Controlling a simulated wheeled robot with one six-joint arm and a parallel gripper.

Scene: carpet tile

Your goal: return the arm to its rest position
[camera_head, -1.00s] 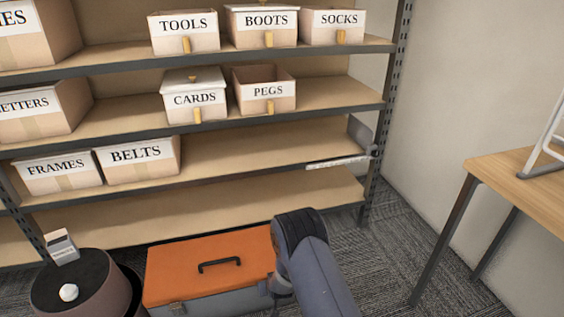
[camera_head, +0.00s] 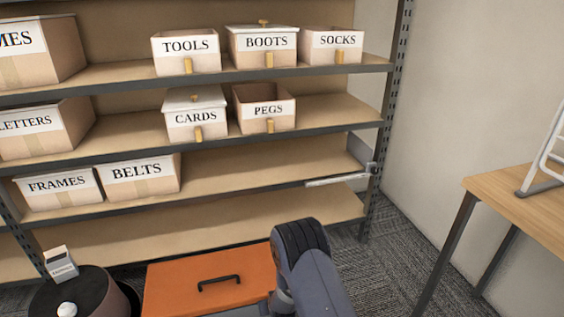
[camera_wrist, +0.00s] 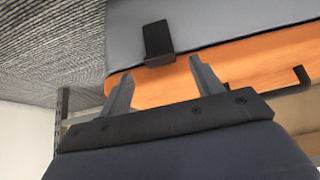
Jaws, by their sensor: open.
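My arm shows at the bottom centre of the head view, a grey-blue link with a dark ribbed joint, bent over beside the orange toolbox (camera_head: 180,287). The gripper's fingers are out of sight in the head view. In the wrist view my gripper (camera_wrist: 163,92) has its two grey fingers spread apart with nothing between them. The toolbox shows past the fingers in the wrist view, with its orange lid (camera_wrist: 155,84), grey body and a black latch (camera_wrist: 157,42). I cannot tell whether the fingers touch it.
A metal shelf rack (camera_head: 230,147) with several labelled boxes stands behind. A wooden table (camera_head: 530,205) stands at right. Carpet between arm and table is clear.

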